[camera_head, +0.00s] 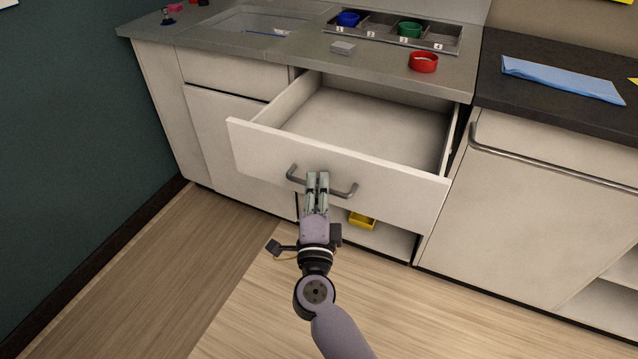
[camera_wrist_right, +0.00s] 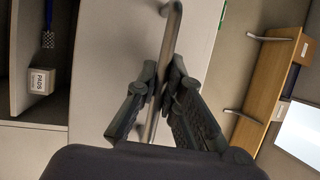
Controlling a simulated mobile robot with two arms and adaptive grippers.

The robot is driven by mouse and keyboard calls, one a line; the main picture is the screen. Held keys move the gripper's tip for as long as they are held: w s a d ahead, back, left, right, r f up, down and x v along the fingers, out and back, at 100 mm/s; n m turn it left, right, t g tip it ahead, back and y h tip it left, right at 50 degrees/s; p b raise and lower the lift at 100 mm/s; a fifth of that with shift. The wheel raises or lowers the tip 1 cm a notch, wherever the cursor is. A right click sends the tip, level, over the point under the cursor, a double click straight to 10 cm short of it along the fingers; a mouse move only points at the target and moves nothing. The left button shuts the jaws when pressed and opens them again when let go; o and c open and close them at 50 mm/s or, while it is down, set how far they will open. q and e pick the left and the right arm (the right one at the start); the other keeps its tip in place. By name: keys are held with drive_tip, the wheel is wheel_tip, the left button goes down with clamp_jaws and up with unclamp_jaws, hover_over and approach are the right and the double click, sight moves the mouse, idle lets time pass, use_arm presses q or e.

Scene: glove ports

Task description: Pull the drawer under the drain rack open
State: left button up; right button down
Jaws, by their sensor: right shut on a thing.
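The drawer (camera_head: 330,160) under the counter is pulled well out, and its empty inside shows in the head view. Its front carries a grey bar handle (camera_head: 344,191). My right gripper (camera_head: 317,176) is at the middle of this handle. In the right wrist view the fingers (camera_wrist_right: 160,90) are shut around the handle bar (camera_wrist_right: 170,45). The drain rack (camera_head: 395,32) is a grey tray with numbered compartments on the counter above the drawer. It holds a blue cup (camera_head: 348,19) and a green cup (camera_head: 410,29). My left gripper is not in view.
A red ring-shaped cup (camera_head: 423,62) and a small grey block (camera_head: 343,47) sit on the counter in front of the rack. A yellow bin (camera_head: 362,221) is in the open space below the drawer. A blue cloth (camera_head: 562,79) lies on the dark counter at right. The floor in front is clear.

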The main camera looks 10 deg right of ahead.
drive_tip(key=c, duration=1.7)
unclamp_jaws()
drive_tip(key=v, duration=1.2)
